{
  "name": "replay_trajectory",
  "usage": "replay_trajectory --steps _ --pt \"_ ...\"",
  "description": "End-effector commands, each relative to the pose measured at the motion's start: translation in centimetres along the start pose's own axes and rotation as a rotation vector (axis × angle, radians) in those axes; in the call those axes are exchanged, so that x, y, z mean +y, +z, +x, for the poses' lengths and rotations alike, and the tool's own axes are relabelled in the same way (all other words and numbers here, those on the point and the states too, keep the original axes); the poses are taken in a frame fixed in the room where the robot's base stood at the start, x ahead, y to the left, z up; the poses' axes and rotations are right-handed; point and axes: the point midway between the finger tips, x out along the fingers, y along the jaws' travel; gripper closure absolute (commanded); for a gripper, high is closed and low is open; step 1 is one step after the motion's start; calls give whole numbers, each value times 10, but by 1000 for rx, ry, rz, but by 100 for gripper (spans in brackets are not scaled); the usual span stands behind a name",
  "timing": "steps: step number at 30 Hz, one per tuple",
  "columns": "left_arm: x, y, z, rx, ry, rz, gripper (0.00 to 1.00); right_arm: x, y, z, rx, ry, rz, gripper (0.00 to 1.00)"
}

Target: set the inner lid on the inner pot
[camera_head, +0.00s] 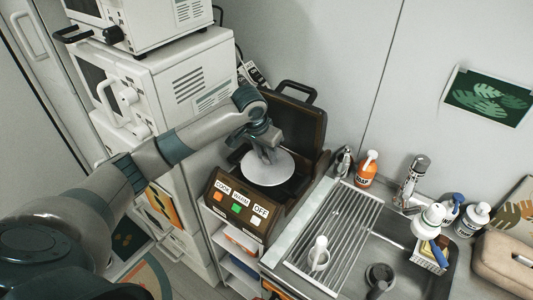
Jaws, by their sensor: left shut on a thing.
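My left gripper (269,151) is shut on the inner lid (267,170), a pale grey-white disc, and points down at its middle. The lid lies roughly level over the opening of a brown cooker (231,204), whose hinged cover (295,115) stands open behind it. The inner pot is mostly hidden under the lid. I cannot tell whether the lid touches the pot's rim. My right gripper is not in view.
A sink (414,283) with a drying rack (340,232) lies to the right, with a ladle-like white item (319,250) on it. An orange soap bottle (367,170) and a tap (413,177) stand behind. Stacked white appliances (170,80) stand left of the cooker.

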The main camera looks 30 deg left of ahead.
Motion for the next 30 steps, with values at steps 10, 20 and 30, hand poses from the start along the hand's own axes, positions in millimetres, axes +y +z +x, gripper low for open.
replay_trajectory --steps 10,20,30 --pt "0 2 6 0 0 0 100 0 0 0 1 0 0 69" --pt "0 2 7 0 -1 0 100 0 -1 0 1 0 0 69" --pt "0 2 7 0 -1 0 51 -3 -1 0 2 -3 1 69"
